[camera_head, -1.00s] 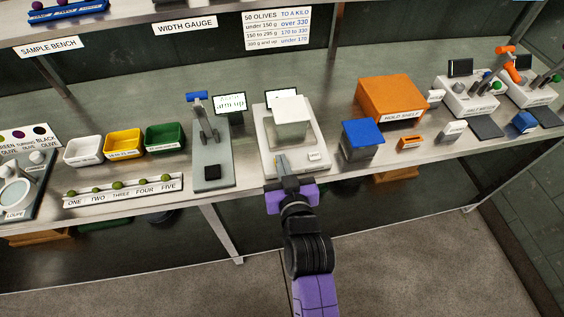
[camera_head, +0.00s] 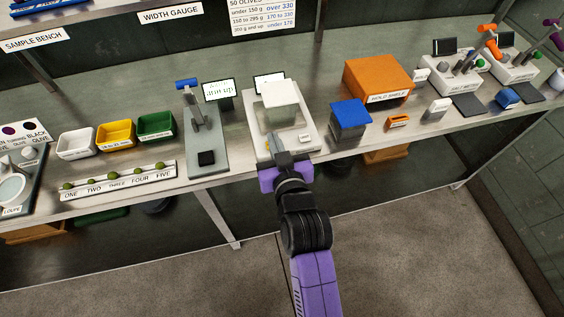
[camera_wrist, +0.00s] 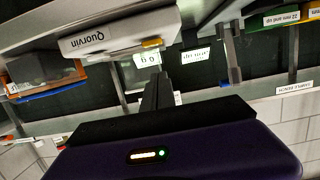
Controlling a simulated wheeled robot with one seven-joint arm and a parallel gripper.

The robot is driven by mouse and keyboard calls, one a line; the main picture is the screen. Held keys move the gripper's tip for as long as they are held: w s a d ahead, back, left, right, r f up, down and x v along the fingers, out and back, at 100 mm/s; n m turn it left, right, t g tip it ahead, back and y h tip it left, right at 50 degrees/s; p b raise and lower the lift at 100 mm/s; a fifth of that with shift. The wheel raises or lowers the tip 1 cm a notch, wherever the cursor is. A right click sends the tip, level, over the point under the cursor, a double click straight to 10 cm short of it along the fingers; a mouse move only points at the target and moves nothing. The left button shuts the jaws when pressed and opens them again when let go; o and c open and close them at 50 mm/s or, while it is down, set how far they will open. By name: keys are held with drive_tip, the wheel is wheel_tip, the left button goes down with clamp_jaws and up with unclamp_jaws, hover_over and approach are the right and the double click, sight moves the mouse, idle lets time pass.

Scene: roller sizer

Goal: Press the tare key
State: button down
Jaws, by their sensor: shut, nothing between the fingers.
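The scale (camera_head: 262,128) is a pale box with a raised glass-like cover on top, in the middle of the bench in the head view. A small yellow key (camera_head: 268,147) shows at its front left, and also in the wrist view (camera_wrist: 152,43) on the edge of the scale marked "Quorvin" (camera_wrist: 115,38). A small white labelled patch (camera_head: 304,140) is at its front right. I cannot read which is the tare key. My gripper (camera_head: 277,141) is shut and empty at the scale's front, just right of the yellow key. In the wrist view its fingers (camera_wrist: 158,88) appear apart from the key.
A grey width gauge (camera_head: 207,140) with a blue handle stands to the left. A blue-topped box (camera_head: 350,115) and an orange box (camera_head: 378,75) stand to the right. A display (camera_head: 270,82) stands behind the scale.

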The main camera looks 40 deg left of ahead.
drive_tip(key=b+v, duration=0.1)
drive_tip(key=v, duration=0.7)
drive_tip(key=shift+s+d, duration=0.15)
drive_tip(key=shift+d, duration=0.05)
idle(0.5)
drive_tip(key=d+r+m+t, duration=0.2)
drive_tip(key=d+r+t, duration=0.1)
drive_tip(key=d+r, duration=0.15)
drive_tip(key=s+d+f+m+t+h, duration=0.1)
drive_tip(key=s+d+m+t+h, duration=0.15)
drive_tip(key=d, duration=0.75)
drive_tip(key=s+d+m+t+h, duration=0.15)
drive_tip(key=s+d, duration=0.25)
drive_tip(key=d, duration=0.5)
drive_tip(key=s+d+f+m+g+h, duration=0.2)
drive_tip(key=s+d+h, duration=0.5)
drive_tip(key=s+d, duration=0.8)
drive_tip(key=shift+s+d+f+m+h, duration=0.35)
drive_tip(key=shift+s+m, duration=0.55)
drive_tip(key=shift+s, duration=0.3)
